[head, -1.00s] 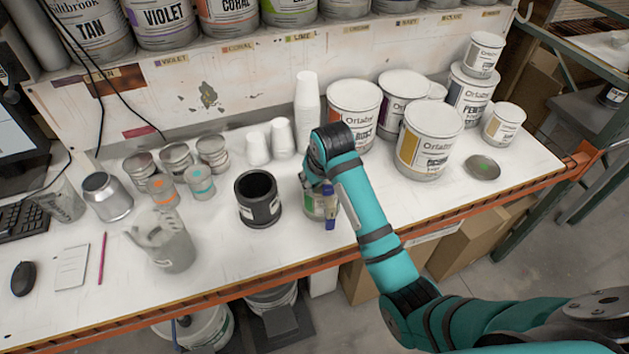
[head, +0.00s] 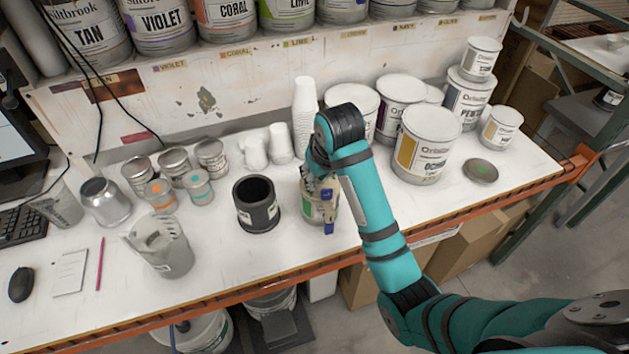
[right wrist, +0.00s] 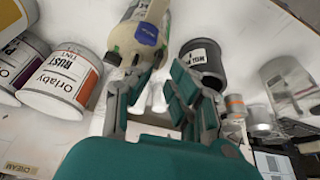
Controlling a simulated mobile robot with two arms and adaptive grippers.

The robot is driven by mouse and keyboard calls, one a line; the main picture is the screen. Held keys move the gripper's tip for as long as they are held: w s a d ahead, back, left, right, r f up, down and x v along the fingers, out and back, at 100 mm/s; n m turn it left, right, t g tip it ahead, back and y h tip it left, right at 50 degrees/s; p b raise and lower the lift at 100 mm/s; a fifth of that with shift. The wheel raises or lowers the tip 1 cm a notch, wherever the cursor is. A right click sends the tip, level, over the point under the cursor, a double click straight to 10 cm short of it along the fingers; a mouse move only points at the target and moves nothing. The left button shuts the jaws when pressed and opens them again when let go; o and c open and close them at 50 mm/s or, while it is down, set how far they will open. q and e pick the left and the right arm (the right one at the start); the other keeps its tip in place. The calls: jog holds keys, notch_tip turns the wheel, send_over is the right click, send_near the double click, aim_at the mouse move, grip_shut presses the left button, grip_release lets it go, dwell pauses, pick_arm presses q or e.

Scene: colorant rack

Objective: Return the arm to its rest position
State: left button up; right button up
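My right arm (head: 365,195) in teal reaches in from the lower right over the workbench (head: 240,285). Its gripper (right wrist: 160,80) is open in the right wrist view, with its two fingers apart and nothing between them. My left gripper is not in view.
A black can (head: 256,205) stands left of the green-labelled can. White cups (head: 305,115) stand behind, and large paint cans (head: 427,145) to the right. A clear beaker (head: 165,245), small tins and a mouse (head: 21,284) are at left. The bench's front middle is clear.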

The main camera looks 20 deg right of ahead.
jog(key=shift+s+r, duration=0.1)
jog(key=shift+r, duration=0.15)
jog(key=shift+s+f, duration=0.1)
jog(key=s+d+f, duration=0.2)
jog(key=s+f, duration=0.7)
jog(key=s, duration=0.1)
jog(key=s+d+f+g, duration=0.1)
jog(key=s+f, duration=0.2)
jog(key=s, duration=1.5)
notch_tip(320, 180, down, 37)
jog(key=s+n+g+b, duration=0.1)
jog(key=s+b, duration=0.2)
jog(key=b, duration=0.6)
jog(key=s+d+f+b, duration=0.1)
jog(key=s+f+b, duration=0.1)
jog(key=s+f, duration=0.5)
jog(key=s+d+f+g+b, duration=0.1)
jog(key=s+d+f+b, duration=0.1)
jog(key=s+f, duration=0.6)
notch_tip(320, 180, down, 5)
jog(key=shift+s+r+g+b, duration=0.2)
jog(key=shift+s+g+b, duration=0.1)
jog(key=shift+b, duration=0.45)
